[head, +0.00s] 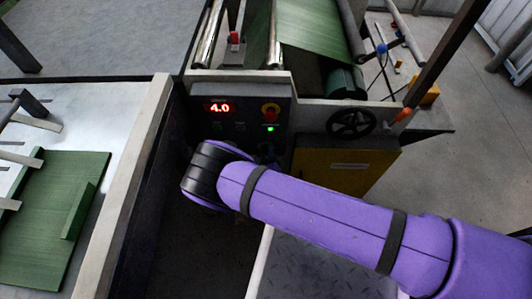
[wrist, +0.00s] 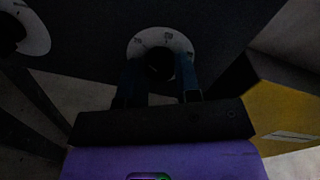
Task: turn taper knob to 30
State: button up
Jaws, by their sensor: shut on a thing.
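A dark knob (wrist: 158,64) sits at the centre of a pale round dial (wrist: 139,43) in the wrist view. My gripper (wrist: 161,78) has its two blue fingers on either side of this knob and is shut on it. The dial marks are too dark and small to read, and the knob's pointer cannot be made out. In the head view my purple arm covers the gripper and the knob. The red display (head: 219,108) on the control panel (head: 243,92) reads 4.0.
A second pale dial (wrist: 31,36) is at the wrist view's upper left. A red stop button (head: 270,112) and lit green light (head: 270,129) are on the panel. A black handwheel (head: 351,123) and yellow cabinet (head: 345,171) stand to its right. A green sack sheet (head: 45,200) lies at left.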

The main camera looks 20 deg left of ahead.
jog(key=m, duration=0.3)
jog(key=shift+m, duration=0.4)
jog(key=m, duration=0.3)
jog(key=shift+m, duration=0.4)
jog(key=m, duration=0.3)
jog(key=shift+f+m+t, duration=0.1)
jog(key=shift+m+t, duration=0.2)
jog(key=shift+m, duration=0.1)
jog(key=m, duration=0.3)
jog(key=shift+m+h, duration=0.4)
jog(key=m, duration=0.4)
jog(key=shift+s+m, duration=0.1)
jog(key=shift+m, duration=0.3)
jog(key=shift+m+h, duration=0.3)
jog(key=shift+m, duration=1.9)
